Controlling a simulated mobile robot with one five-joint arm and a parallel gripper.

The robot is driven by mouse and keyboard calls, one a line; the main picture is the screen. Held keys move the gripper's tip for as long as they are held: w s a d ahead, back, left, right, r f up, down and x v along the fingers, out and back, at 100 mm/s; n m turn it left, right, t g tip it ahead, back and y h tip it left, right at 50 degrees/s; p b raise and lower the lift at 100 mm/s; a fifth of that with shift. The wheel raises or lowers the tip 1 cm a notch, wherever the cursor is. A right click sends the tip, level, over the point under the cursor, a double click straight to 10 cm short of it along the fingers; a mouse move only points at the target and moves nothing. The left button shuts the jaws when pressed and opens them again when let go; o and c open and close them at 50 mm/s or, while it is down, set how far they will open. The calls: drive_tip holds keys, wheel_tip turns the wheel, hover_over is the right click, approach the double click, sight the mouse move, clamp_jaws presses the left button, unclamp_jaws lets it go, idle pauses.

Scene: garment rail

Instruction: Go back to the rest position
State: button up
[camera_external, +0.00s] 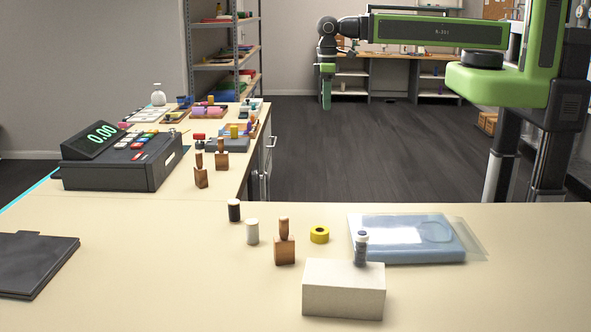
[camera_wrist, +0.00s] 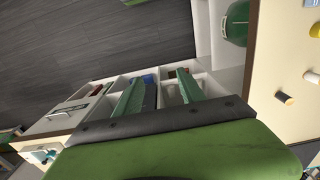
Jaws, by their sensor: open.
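My gripper (camera_external: 326,92) hangs from the green arm, pointing down, over the dark floor beyond the counter in the external view. In the wrist view its two green fingers (camera_wrist: 160,95) are spread apart with nothing between them. It is well clear of the counter and touches nothing.
The beige counter (camera_external: 130,290) holds a cash register (camera_external: 120,158), wooden stamps (camera_external: 284,245), a white block (camera_external: 343,290), yellow tape (camera_external: 319,234) and a clear bag (camera_external: 410,240). A shelf rack (camera_external: 222,60) and a workbench (camera_external: 400,58) stand behind. The floor between is free.

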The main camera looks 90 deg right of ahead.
wheel_tip(320, 180, down, 17)
drive_tip(key=b, duration=1.6)
drive_tip(key=shift+o, duration=0.4)
